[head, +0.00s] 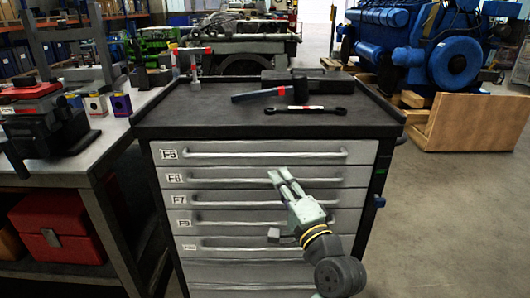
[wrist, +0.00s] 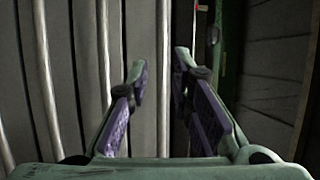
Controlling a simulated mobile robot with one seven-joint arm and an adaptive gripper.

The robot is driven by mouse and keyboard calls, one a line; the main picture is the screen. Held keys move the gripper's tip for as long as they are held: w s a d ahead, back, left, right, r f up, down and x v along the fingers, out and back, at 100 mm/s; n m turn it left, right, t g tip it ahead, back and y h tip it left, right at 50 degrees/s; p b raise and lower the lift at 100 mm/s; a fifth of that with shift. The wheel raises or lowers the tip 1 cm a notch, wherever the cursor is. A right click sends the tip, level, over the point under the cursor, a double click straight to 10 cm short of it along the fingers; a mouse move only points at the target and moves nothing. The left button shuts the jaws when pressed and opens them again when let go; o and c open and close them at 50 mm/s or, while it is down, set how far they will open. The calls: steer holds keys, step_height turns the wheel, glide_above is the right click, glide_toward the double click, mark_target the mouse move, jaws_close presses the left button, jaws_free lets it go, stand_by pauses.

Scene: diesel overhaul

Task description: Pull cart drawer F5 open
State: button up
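The tool cart (head: 145,130) has a stack of grey drawers with long bar handles. The top drawer's label is blurred but seems to read F5; this drawer (head: 361,152) is shut, with its bar handle (head: 230,155) across its face. My gripper (head: 279,174) is in front of the second drawer, just below the top handle, and appears empty. In the wrist view my gripper (wrist: 159,68) has its two purple-padded fingers apart, facing the drawer fronts, whose handles run upright there. Whether a fingertip touches any handle cannot be told.
A hammer (head: 270,93), a wrench (head: 306,110) and a dark case (head: 305,83) lie on the cart top. A workbench (head: 100,150) with a vise stands close at left. The floor (head: 455,220) at right is clear. A blue engine (head: 430,50) stands behind.

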mark_target(263, 157)
steer(key=p+x, duration=0.2)
steer(key=x, duration=0.8)
steer(key=shift+w+a+r, duration=0.1)
steer(key=shift+a+r, duration=0.05)
steer(key=shift+a, duration=0.1)
steer(key=shift+c, duration=0.2)
jaws_close()
